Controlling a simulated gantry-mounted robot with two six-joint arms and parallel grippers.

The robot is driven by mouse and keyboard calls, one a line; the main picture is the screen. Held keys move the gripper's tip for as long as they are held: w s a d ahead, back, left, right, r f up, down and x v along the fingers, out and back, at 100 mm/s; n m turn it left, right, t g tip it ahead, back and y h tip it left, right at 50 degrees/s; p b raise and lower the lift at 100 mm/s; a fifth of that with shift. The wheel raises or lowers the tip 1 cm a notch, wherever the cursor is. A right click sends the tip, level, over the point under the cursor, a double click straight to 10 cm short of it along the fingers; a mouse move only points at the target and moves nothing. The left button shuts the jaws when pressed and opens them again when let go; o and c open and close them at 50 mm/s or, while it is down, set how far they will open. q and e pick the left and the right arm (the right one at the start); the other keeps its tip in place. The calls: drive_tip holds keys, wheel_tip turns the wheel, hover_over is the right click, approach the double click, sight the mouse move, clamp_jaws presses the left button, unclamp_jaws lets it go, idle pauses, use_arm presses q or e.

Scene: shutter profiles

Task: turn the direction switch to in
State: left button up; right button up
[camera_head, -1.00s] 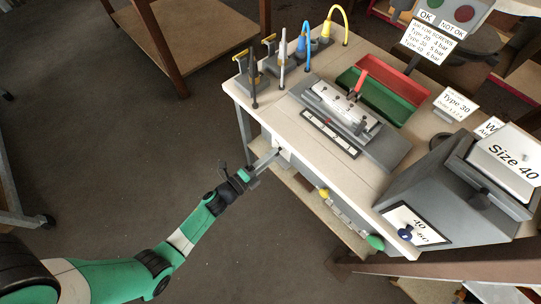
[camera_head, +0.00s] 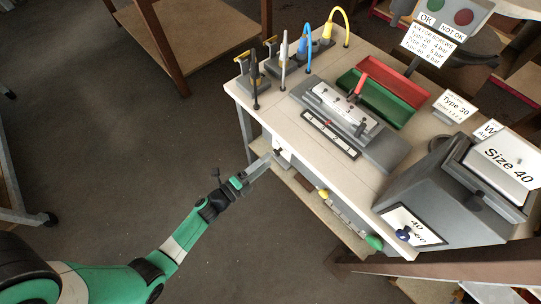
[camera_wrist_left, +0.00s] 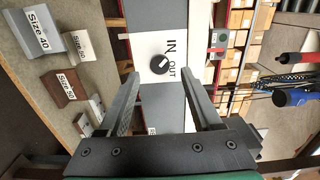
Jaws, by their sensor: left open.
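The direction switch (camera_wrist_left: 160,64) is a round black knob with a light mark, on a white plate (camera_wrist_left: 147,47) lettered IN and OUT in the left wrist view. I cannot tell for sure which word the mark points at. In the head view the white plate (camera_head: 283,155) is on the front side of the workbench, near its left corner. My left gripper (camera_head: 268,160) is just in front of the plate. In the left wrist view its fingers (camera_wrist_left: 162,82) are open and empty, with the knob beyond them, apart from both. My right gripper is not in view.
A grey box labelled Size 40 (camera_head: 440,190) stands at the right. A lower shelf (camera_head: 305,195) runs below the switch. Floor left of the bench is clear.

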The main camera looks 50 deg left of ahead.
use_arm(q)
drive_tip(key=s+p, duration=0.2)
drive_tip(key=s, duration=0.6)
drive_tip(key=shift+s+d, duration=0.15)
